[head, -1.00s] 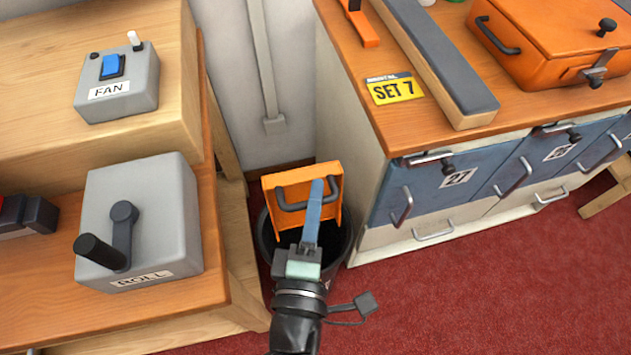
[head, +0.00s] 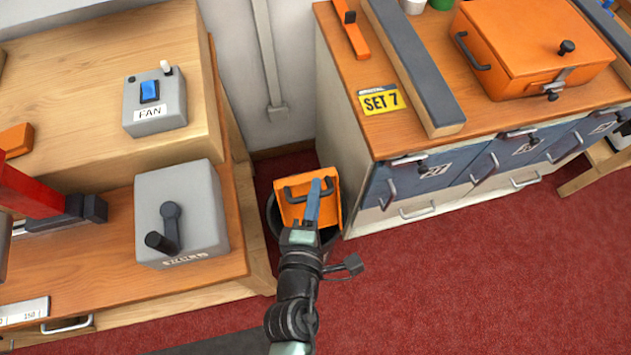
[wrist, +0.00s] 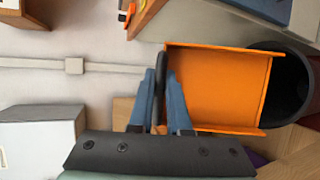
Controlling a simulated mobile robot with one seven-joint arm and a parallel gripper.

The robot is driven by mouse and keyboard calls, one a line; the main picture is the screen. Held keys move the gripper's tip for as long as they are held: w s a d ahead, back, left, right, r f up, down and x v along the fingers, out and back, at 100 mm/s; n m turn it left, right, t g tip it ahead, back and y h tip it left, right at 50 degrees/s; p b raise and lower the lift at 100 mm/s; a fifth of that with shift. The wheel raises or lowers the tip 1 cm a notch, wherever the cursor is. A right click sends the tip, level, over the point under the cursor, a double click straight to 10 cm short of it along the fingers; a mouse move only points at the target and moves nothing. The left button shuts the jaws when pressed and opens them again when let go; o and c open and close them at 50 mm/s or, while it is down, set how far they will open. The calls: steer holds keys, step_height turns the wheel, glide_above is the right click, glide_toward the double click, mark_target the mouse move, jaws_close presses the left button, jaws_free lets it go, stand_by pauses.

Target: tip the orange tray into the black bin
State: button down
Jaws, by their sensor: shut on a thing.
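The orange tray (head: 325,222) is held steeply tilted over the black bin (head: 277,216), with its dark handle up toward the wall side in the head view. My gripper (head: 313,200) is shut on that handle. In the wrist view the blue fingers of my gripper (wrist: 161,100) close on the handle beside the orange tray (wrist: 215,90). The visible inside of the tray is bare. The black bin (wrist: 292,85) shows behind the tray's far end. The bin's contents are mostly hidden by the tray and my arm.
The bin stands on red carpet between a wooden bench (head: 270,268) with a grey crank box (head: 190,225) and a cabinet (head: 345,170) with blue drawers. A wall is behind. Open carpet (head: 480,280) lies at the front right.

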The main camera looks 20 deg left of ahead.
steer(key=shift+r+g+p, duration=0.3)
steer(key=shift+r+p, duration=0.3)
steer(key=shift+p, duration=0.6)
steer(key=g+p, duration=0.1)
steer(key=p, duration=0.5)
steer(key=r+n+g+h+p, duration=0.1)
steer(key=p, duration=0.5)
steer(key=shift+r+g+h+p, duration=0.3)
steer(key=r+g+h+p, duration=0.1)
steer(key=g+p, duration=0.1)
steer(key=p, duration=0.6)
steer(key=shift+r+n+g+p, duration=0.2)
steer(key=shift+n+g+p, duration=0.1)
steer(key=shift+p, duration=0.05)
steer(key=r+g+h+p, duration=0.1)
steer(key=p, duration=0.2)
steer(key=shift+w+p, duration=0.1)
steer(key=shift+p, duration=0.3)
steer(key=shift+a+r+n+g+h+p, duration=0.1)
steer(key=shift+r+n+g+h+p, duration=0.4)
steer(key=shift+g+p, duration=0.65)
steer(key=shift+r+g+h, duration=0.15)
steer(key=shift+g+h, duration=0.55)
steer(key=shift+g, duration=0.25)
